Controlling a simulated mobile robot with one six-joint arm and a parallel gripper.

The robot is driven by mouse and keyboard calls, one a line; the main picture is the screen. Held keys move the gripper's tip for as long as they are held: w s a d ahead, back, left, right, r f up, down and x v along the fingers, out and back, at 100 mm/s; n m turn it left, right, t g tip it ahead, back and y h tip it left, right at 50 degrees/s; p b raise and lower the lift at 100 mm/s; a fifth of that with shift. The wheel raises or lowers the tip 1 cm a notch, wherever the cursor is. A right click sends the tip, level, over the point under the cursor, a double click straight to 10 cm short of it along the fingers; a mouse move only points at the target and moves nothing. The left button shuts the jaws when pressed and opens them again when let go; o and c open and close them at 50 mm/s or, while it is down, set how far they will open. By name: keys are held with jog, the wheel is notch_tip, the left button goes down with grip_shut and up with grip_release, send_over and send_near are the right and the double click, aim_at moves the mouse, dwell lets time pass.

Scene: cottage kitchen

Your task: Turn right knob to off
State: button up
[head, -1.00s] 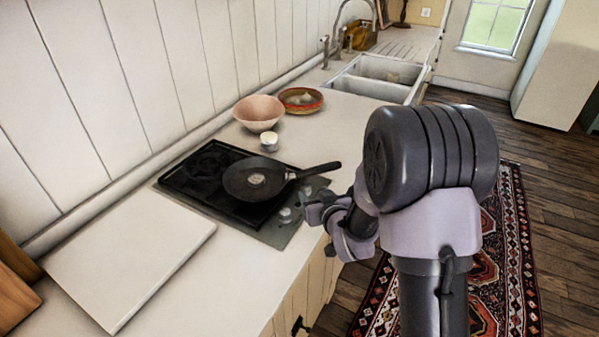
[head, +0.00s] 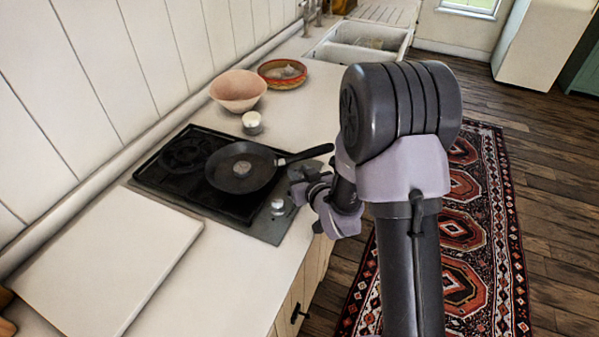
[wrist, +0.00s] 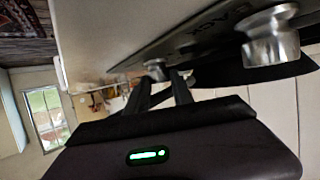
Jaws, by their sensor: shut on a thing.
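The right knob (wrist: 156,68) is a small metal knob on the cooktop's front control strip. In the wrist view it sits between the tips of my gripper's fingers (wrist: 160,78), which are shut on it. In the head view my gripper (head: 299,190) hides this knob. The left knob (head: 278,206) stands clear of my gripper, and it shows large in the wrist view (wrist: 270,40). The dark cooktop (head: 160,178) carries a black frying pan (head: 255,177), its handle pointing right over the strip. The right knob's pointer mark is too small to read.
A white board (head: 105,260) lies left of the cooktop. A white jar (head: 252,123), a pink bowl (head: 238,90) and a patterned bowl (head: 283,73) stand behind it. The sink (head: 360,45) is farther back. Open floor with a patterned rug (head: 480,230) lies right of the counter.

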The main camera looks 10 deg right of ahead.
grip_shut()
jog(key=shift+b, duration=0.4)
jog(key=shift+a+f+m+h+b, duration=0.2)
jog(key=shift+m+h+b, duration=0.4)
jog(key=shift+b, duration=0.5)
jog(key=m+h+b, duration=0.2)
jog(key=b, duration=0.1)
jog(key=shift+a+h, duration=0.15)
jog(key=shift+h, duration=0.15)
jog(key=shift+w+a+r+m+h+b, duration=0.1)
jog(key=shift+r+m+h+b, duration=0.05)
jog(key=shift+m+h, duration=0.45)
jog(key=shift+a+r+m+h+b, duration=0.1)
jog(key=shift+r+m+h+b, duration=0.05)
jog(key=shift+m+h, duration=0.4)
jog(key=shift+m+g+h+p, duration=0.55)
jog(key=shift+m+h, duration=0.4)
jog(key=shift+h, duration=0.2)
jog(key=shift+w, duration=0.1)
